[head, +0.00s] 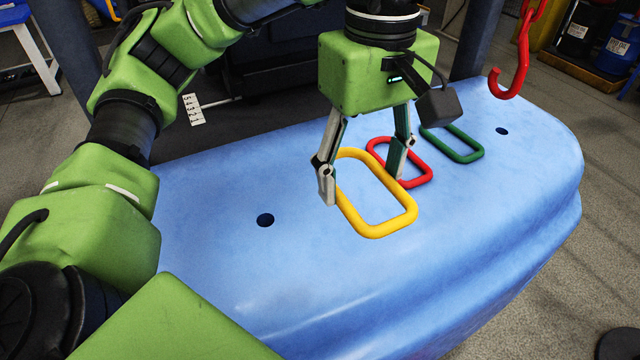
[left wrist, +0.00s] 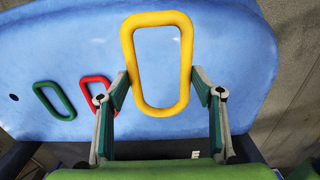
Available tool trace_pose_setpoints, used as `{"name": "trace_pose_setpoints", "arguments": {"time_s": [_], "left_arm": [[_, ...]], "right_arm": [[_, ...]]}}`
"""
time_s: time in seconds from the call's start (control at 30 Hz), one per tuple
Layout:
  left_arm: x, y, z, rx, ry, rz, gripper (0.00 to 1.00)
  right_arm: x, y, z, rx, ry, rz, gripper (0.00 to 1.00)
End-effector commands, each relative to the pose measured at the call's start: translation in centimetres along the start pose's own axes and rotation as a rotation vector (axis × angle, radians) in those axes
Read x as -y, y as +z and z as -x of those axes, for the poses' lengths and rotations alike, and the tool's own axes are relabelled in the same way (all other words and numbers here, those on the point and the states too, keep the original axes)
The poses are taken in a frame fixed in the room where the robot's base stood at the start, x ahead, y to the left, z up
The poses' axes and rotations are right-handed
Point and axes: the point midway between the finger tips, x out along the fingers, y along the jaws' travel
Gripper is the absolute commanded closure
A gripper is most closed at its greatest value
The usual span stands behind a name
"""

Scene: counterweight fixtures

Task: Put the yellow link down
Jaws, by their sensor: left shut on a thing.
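My left gripper (head: 360,188) is shut on the yellow link (head: 376,233), a rounded rectangular ring, with one finger at each long side. In the left wrist view the yellow link (left wrist: 160,110) sits between the fingertips and looks much larger than the other links, so it appears raised above the blue surface (head: 230,265). Any small contact with that surface cannot be made out. The red link (head: 415,183) is just behind it in the head view, partly hidden by a finger. My right gripper is not in view.
A green link (head: 466,159) lies farther right on the blue surface. A red hook (head: 523,65) hangs at the upper right. Dark holes (head: 265,220) mark the surface. Its left and front parts are clear; its right edge is rounded.

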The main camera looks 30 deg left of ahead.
Motion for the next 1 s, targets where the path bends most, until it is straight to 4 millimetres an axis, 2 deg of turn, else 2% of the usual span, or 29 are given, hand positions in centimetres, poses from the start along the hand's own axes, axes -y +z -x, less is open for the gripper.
{"name": "trace_pose_setpoints", "arguments": {"time_s": [0.13,0.3,0.43,0.5,0.6,0.7,0.87,0.97,1.0], "left_arm": [[-0.8,-1.6,-0.5,0.002,-0.004,0.003,0.92],[-2.2,-5.4,-2.3,0.004,-0.005,0.005,0.92],[-3.3,-8.3,-3.7,0.004,-0.006,0.004,0.92],[-3.7,-9.2,-5.3,0.004,-0.006,0.001,0.92],[-4.1,-10.6,-6.7,0.001,-0.006,0.002,0.92],[-4.5,-11.5,-7.9,-0.001,-0.004,0.001,0.92],[-4.9,-12.2,-8.8,-0.001,-0.001,-0.001,0.92],[-5.1,-13.0,-9.8,-0.001,-0.004,0.002,0.92],[-5.0,-12.9,-10.2,0.000,-0.005,-0.001,0.92]], "right_arm": [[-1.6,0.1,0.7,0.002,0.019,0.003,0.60],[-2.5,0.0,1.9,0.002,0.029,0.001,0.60],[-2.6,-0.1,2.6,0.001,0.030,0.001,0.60],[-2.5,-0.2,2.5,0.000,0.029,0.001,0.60],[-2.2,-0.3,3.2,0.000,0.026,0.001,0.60],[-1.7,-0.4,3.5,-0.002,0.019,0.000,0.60],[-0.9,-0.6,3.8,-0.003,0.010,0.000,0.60],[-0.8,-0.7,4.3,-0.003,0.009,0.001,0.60],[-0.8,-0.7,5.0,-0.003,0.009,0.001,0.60]]}}
